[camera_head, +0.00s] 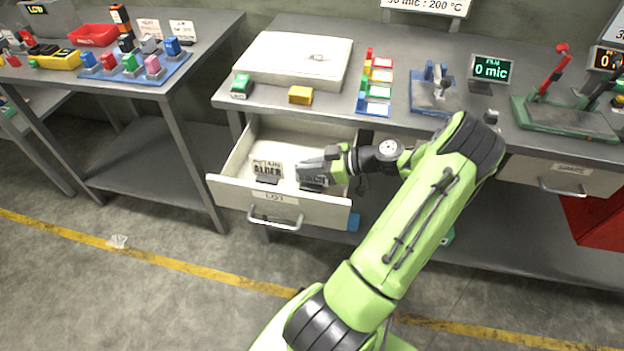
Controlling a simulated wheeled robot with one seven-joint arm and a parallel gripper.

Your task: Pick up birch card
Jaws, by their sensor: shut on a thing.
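The birch card (311,179) stands in the open white drawer, right of the alder card (267,168). Its lettering is small and partly covered by my gripper. My gripper (317,169) reaches into the drawer from the right and is shut on the birch card. The card's dark base sits at or very near the drawer floor; I cannot tell whether it touches. The alder card stands upright on its own dark base, apart from my gripper.
The drawer's front wall (279,211) with its handle is pulled out below the bench. The bench (390,60) above holds a white slab (295,58), a yellow block (301,95), a green block (241,86) and coloured trays (376,90). The left part of the drawer is clear.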

